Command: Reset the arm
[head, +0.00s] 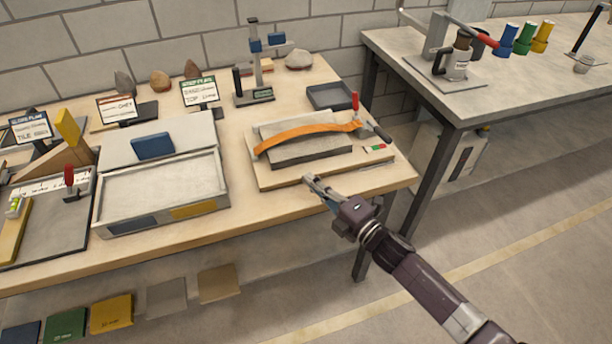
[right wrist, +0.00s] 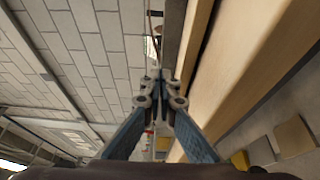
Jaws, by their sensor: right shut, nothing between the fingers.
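My right gripper (head: 312,183) is at the front right of the wooden table (head: 285,222), near its front edge. Its fingers are shut with nothing between them. My left gripper is not in view.
A red-handled clamp (head: 355,103) stands behind the strap. A second table (head: 490,115) holds colored cups. The floor (head: 520,250) at right is clear.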

